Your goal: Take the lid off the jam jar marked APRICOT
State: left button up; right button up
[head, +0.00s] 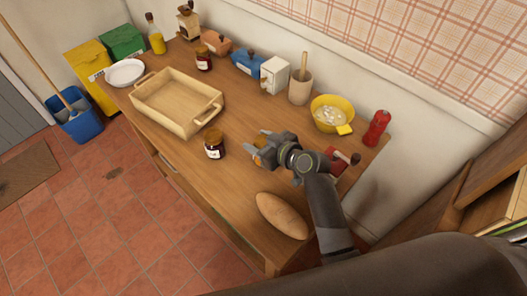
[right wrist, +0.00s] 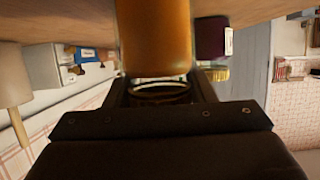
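An orange jar (right wrist: 155,35) fills the upper middle of the right wrist view, with a clear glass band and a dark ring at its near end. Only a bit of its orange (head: 264,157) shows between my fingers in the head view. My right gripper (head: 260,147) has its fingers on either side of this near end; I cannot tell whether they press on it. No writing on it is legible. A dark jam jar (head: 214,150) with a pale label stands apart to the left; it also shows in the right wrist view (right wrist: 211,38). My left gripper is out of view.
A bread loaf (head: 283,215) lies near the table's front edge. A wooden tray (head: 178,128) is at left.

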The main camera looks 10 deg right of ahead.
jog(key=c, duration=0.7)
jog(key=shift+o, duration=0.2)
notch_tip(320, 180, up, 10)
jog(key=shift+r, duration=0.1)
jog(key=o, duration=0.5)
jog(key=c, duration=0.7)
jog(key=shift+c, duration=0.2)
